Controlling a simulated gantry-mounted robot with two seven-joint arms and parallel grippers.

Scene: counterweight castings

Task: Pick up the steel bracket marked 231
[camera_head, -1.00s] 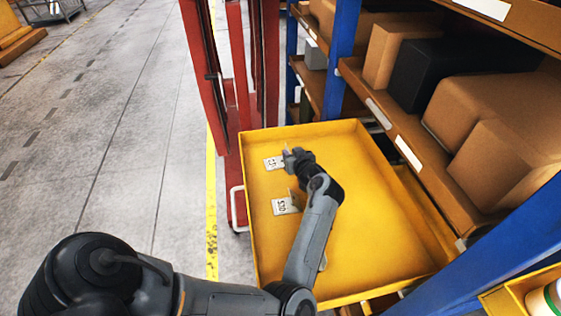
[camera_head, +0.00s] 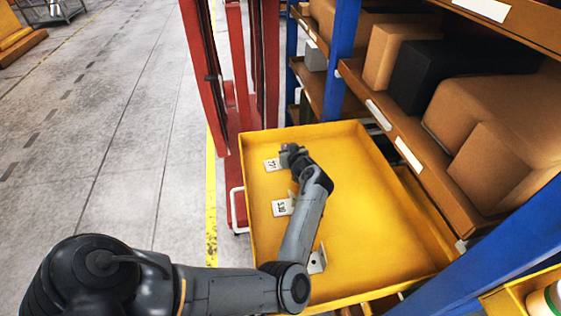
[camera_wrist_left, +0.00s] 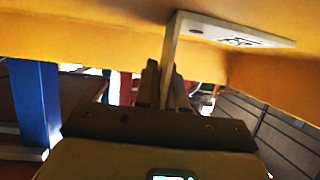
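A steel bracket (camera_head: 272,165) with a black-on-white mark lies at the far left end of the yellow tray; its mark is too small to read surely. My left gripper (camera_head: 290,150) is at this bracket. In the left wrist view the bracket's upright flange (camera_wrist_left: 170,60) stands between the two close-set fingers (camera_wrist_left: 166,88), which look shut on it. Its marked plate (camera_wrist_left: 235,34) shows at a slant. A second marked bracket (camera_head: 282,207) lies nearer in the tray, and a third (camera_head: 317,262) lies beside my forearm. My right gripper is not in view.
The yellow tray (camera_head: 375,240) has raised walls and a bare right half. Shelves with brown boxes (camera_head: 490,105) and a black box (camera_head: 425,75) stand right, with blue posts (camera_head: 341,55). A red frame (camera_head: 240,75) stands behind the tray. Open floor lies left.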

